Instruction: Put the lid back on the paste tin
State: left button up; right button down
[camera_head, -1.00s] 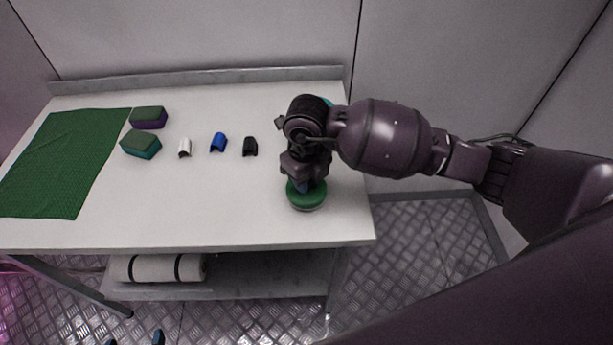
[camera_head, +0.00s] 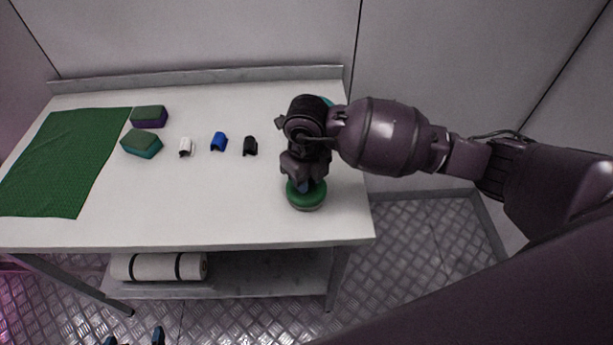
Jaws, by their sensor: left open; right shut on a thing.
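A round green lid (camera_head: 304,200) is at the right front of the table, under my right gripper. A pale rim shows just below its front edge; I take this to be the paste tin (camera_head: 309,208), but I cannot tell whether the lid is fully seated on it. My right gripper (camera_head: 304,187) points down and is shut on the top of the lid, its blue fingertips partly hiding it. My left gripper (camera_head: 134,339) is open and empty at the bottom edge of the view, with only its blue fingertips showing, below and in front of the table.
A green mat (camera_head: 65,165) lies at the left of the table (camera_head: 215,205). Two sponge-like blocks (camera_head: 142,145) (camera_head: 149,117), white (camera_head: 185,146), blue (camera_head: 218,141) and black (camera_head: 250,146) clips stand mid-table. A teal thing (camera_head: 328,102) is mostly hidden behind my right arm. A roll (camera_head: 150,267) lies below.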

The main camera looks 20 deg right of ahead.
jog(key=shift+c, duration=1.8)
grip_release()
pick_arm(q)
jog(key=shift+r, duration=0.15)
pick_arm(e)
jog(key=shift+r, duration=0.15)
pick_arm(q)
notch_tip(320, 180, up, 6)
jog(key=w+p, duration=0.1)
jog(key=p, duration=0.3)
jog(key=shift+w+t+p, duration=0.15)
jog(key=shift+t+p, duration=0.15)
jog(key=shift+t, duration=0.1)
pick_arm(e)
jog(key=shift+r, duration=3.4)
grip_shut()
pick_arm(q)
jog(key=shift+s+f+b, duration=0.2)
jog(key=shift+f+b, duration=0.55)
jog(key=shift+f, duration=0.2)
jog(key=shift+s+f+b, duration=0.15)
jog(key=shift+f+b, duration=0.55)
jog(key=shift+f, duration=0.25)
pick_arm(e)
jog(key=shift+f, duration=2.6)
